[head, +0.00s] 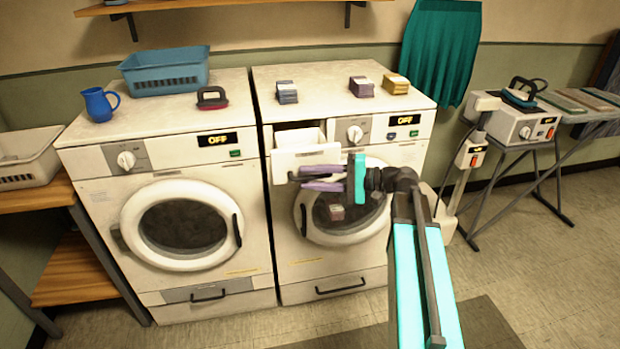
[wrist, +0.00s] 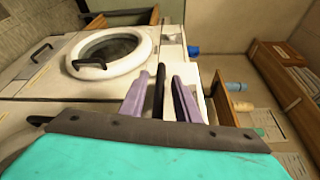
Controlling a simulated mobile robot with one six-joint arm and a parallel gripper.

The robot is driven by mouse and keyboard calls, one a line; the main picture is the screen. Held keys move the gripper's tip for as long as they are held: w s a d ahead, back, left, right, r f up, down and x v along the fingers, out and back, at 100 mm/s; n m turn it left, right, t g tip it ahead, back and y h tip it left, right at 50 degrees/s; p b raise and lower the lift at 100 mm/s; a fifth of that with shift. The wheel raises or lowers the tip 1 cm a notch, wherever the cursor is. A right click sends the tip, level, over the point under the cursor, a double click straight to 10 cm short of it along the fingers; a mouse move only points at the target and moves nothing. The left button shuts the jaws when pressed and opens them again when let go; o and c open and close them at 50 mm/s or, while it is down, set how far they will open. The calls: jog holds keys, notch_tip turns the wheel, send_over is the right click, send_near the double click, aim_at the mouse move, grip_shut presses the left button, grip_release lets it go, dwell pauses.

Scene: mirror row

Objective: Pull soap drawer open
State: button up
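The soap drawer (head: 306,158) of the right washer stands pulled out at the upper left of its front, with its inside showing from above. Its dark handle bar (head: 293,176) runs across the drawer front and shows between my fingers in the wrist view (wrist: 158,92). My gripper (head: 320,178) is at the handle, with one purple finger above the bar and one below. In the wrist view the fingers (wrist: 160,98) stand apart, with a narrow gap on each side of the bar. My gripper looks open around the handle. The fingers hide part of the bar.
The right washer's round door (head: 343,215) is closed below the drawer, partly behind my arm. The left washer (head: 180,225) stands beside it. Soap boxes (head: 362,87) lie on the right washer's top. A blue basket (head: 165,72) is on the left one. Floor in front is open.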

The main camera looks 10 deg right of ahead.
jog(key=shift+d, duration=0.15)
jog(key=b+v, duration=0.1)
jog(key=v, duration=1.2)
jog(key=shift+s+d, duration=0.15)
jog(key=shift+d, duration=0.05)
jog(key=s+a+f+g+h, duration=0.25)
jog(key=a+f, duration=0.25)
jog(key=f, duration=0.7)
jog(key=s+a+f+g+h, duration=0.1)
jog(key=s+a+f+h, duration=0.2)
jog(key=f, duration=0.8)
jog(key=s+a+f+g+h, duration=0.15)
jog(key=a+f, duration=0.45)
jog(key=f, duration=0.6)
jog(key=s+d+f+n+g+h+p, duration=0.1)
jog(key=s+f+n+g+h, duration=0.5)
jog(key=s+f, duration=1.7)
jog(key=s+h, duration=0.2)
jog(key=s, duration=0.2)
jog(key=shift+n+g+h, duration=0.3)
jog(key=shift+g+h, duration=0.1)
